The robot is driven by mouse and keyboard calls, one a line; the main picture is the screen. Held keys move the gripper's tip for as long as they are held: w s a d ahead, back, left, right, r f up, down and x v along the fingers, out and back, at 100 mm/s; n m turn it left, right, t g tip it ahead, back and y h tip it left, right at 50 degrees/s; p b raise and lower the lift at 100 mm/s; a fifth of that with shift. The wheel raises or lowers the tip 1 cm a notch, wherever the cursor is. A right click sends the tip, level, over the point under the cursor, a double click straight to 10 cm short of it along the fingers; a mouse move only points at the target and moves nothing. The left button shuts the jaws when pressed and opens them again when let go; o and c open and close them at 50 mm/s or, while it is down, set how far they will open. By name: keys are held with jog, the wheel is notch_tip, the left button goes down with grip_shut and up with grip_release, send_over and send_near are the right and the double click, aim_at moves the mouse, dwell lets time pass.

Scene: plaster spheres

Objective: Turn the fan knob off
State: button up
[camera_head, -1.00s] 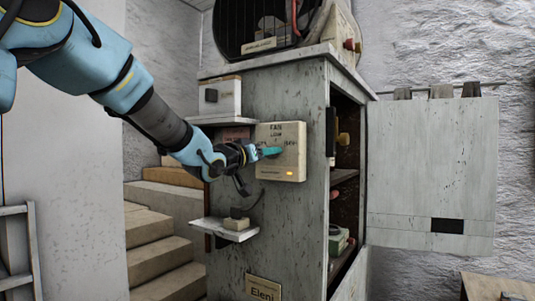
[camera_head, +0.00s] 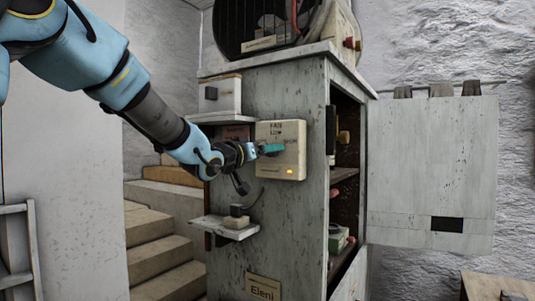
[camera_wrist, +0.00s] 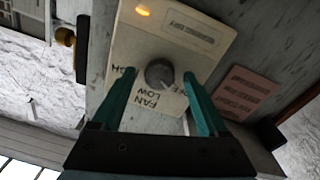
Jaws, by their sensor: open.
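The fan control box (camera_head: 290,165) is a cream panel on the side of the grey cabinet, marked FAN and LOW, with a lit amber lamp near its bottom edge. The lamp also shows in the wrist view (camera_wrist: 143,10). The round grey fan knob (camera_wrist: 159,73) sits in the middle of the panel, between my fingertips. My gripper (camera_head: 271,149) is at the panel face, its two teal fingers apart on either side of the knob. I cannot tell whether they touch it. In the head view the fingers hide the knob. Its pointer setting is unclear.
A small shelf (camera_head: 225,231) with a switch block juts out below my gripper. Another shelf (camera_head: 222,119) with a white box is above. A pinkish label (camera_wrist: 245,92) is beside the panel. The cabinet's open door (camera_head: 432,170) extends right. Stairs (camera_head: 160,235) are at left.

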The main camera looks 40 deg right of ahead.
jog(key=b+v, duration=0.3)
jog(key=v, duration=0.7)
jog(key=shift+a, duration=0.1)
